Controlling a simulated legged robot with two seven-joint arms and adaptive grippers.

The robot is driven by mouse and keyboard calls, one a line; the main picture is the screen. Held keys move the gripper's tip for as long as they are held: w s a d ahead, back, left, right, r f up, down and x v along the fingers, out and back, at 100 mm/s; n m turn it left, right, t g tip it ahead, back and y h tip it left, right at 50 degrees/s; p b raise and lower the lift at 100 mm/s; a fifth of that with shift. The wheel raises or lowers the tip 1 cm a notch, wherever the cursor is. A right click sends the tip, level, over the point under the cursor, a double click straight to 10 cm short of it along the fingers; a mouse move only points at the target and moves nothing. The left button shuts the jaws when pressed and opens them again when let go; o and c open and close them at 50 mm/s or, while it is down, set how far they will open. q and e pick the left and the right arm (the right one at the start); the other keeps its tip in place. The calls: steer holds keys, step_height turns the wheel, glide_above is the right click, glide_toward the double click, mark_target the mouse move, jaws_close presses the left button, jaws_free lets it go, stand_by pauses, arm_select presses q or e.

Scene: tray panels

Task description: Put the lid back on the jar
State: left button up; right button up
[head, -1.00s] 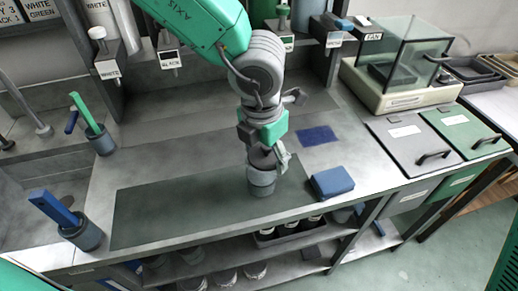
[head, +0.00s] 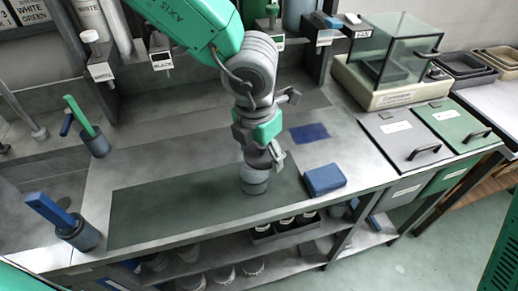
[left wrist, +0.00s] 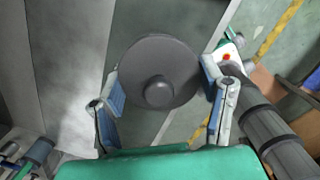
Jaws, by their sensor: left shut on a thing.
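A grey cylindrical jar (head: 255,184) stands upright on the dark mat near the counter's front edge. My left gripper (head: 262,160) is right above it, pointing down. In the left wrist view a dark grey round lid (left wrist: 137,62) with a raised knob is between the two fingers of this gripper (left wrist: 162,88). The fingers are shut on it at opposite sides of the rim. The jar is hidden under the lid in that view. I cannot tell whether the lid rests on the jar or is slightly above it. My right gripper is not visible in the head view.
A blue box (head: 324,179) lies right of the jar. The dark mat (head: 165,212) is clear to the left. Cups with blue (head: 80,234) and green (head: 96,143) handled tools stand at the left. A glass-sided balance (head: 395,55) and lidded bins (head: 405,140) are at the right.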

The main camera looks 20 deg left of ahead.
arm_select(q)
steer(key=shift+a+f, duration=0.1)
steer(key=shift+a, duration=1)
steer(key=shift+d+p, duration=0.35)
steer(key=shift+d, duration=0.8)
steer(key=shift+a, duration=0.8)
steer(key=shift+d, duration=0.6)
steer(key=shift+a+f, duration=0.15)
steer(key=shift+a, duration=0.45)
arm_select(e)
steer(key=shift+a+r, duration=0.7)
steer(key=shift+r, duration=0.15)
arm_select(q)
steer(key=shift+d+p, duration=0.2)
steer(key=shift+p, duration=0.15)
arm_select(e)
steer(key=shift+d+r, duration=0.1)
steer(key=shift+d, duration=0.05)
arm_select(q)
steer(key=shift+d, duration=0.1)
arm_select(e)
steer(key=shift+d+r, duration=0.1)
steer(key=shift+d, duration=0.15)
arm_select(q)
steer(key=shift+a, duration=0.25)
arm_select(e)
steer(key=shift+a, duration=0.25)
